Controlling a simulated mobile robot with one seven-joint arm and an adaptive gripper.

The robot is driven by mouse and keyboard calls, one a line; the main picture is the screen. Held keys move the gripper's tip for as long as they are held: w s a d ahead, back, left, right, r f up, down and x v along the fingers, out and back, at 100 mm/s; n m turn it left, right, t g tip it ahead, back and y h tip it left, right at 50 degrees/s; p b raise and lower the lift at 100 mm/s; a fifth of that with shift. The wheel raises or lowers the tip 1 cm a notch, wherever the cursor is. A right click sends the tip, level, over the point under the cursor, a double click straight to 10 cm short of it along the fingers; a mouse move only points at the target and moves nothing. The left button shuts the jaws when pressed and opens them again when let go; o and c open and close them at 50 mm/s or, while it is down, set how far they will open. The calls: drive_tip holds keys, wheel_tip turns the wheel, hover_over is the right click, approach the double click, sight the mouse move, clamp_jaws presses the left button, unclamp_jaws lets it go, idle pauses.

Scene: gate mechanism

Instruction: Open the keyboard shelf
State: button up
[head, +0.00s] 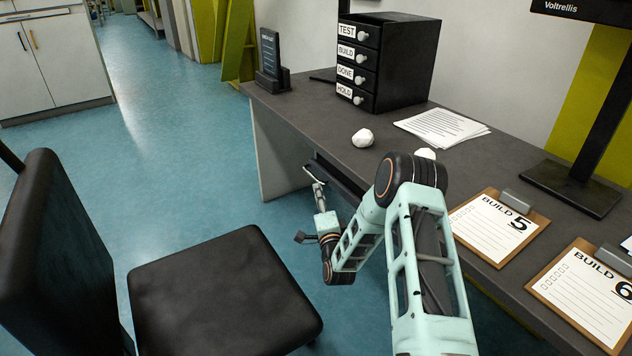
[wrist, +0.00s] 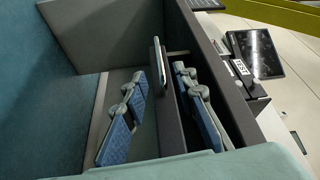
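The keyboard shelf (head: 341,181) is a dark panel under the front of the grey desk (head: 300,108). In the wrist view the shelf (wrist: 170,122) shows as a dark strip, with a thin light-edged item, perhaps the keyboard (wrist: 160,66), along it. My gripper (head: 313,178) is low at the desk's front. In the wrist view my gripper (wrist: 158,78) has its two blue-padded fingers spread, one on each side of the shelf strip. The right finger lies between the strip and the desk edge. Gaps show beside both fingers, and I cannot tell whether either touches.
A black chair (head: 225,295) stands left of my arm. A black drawer unit (head: 395,60), papers (head: 442,127), a white faceted object (head: 362,138), clipboards (head: 497,228) and a monitor stand (head: 580,185) are on the desk. Blue floor (head: 165,165) is free between chair and desk.

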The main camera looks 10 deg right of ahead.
sight(315, 178)
drive_tip(key=w, duration=0.3)
drive_tip(key=w+b, duration=0.1)
drive_tip(key=w, duration=0.2)
drive_tip(key=w+b, duration=0.1)
drive_tip(key=w, duration=0.2)
drive_tip(key=shift+r, duration=0.35)
clamp_jaws()
